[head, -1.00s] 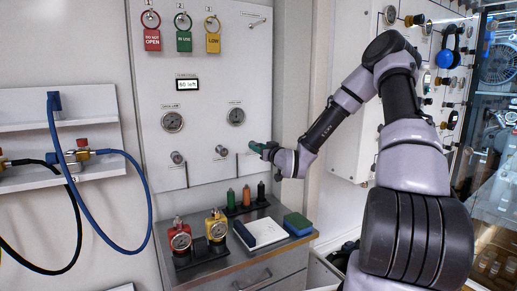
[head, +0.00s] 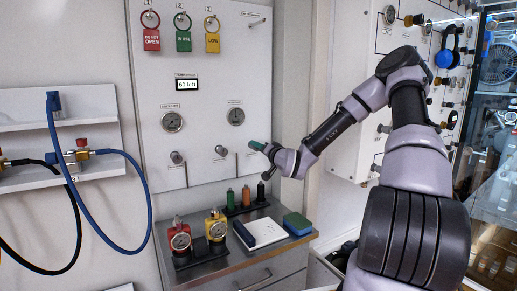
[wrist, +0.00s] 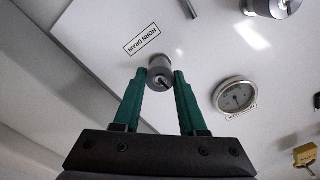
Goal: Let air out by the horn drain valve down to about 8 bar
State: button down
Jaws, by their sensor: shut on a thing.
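The horn drain valve knob (wrist: 161,74) is a grey round knob beside its "HORN DRAIN" label (wrist: 142,38) in the wrist view. My gripper (wrist: 160,80) has green fingers, one on each side of the knob, shut on it. In the head view my gripper (head: 257,146) is at the right side of the white panel (head: 205,90) and hides the knob. A round gauge (wrist: 236,97) is right of the knob in the wrist view; it is the right-hand gauge (head: 236,116) in the head view. Its needle is too small to read surely.
A small display (head: 187,85) appears to read "60 left". Red (head: 151,40), green (head: 183,41) and yellow (head: 212,42) tags hang above.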

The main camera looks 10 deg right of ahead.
jog(key=shift+m, duration=0.5)
jog(key=shift+c, duration=2.4)
grip_release()
jog(key=v, duration=1)
jog(key=shift+s+d, duration=0.15)
jog(key=shift+s, duration=0.25)
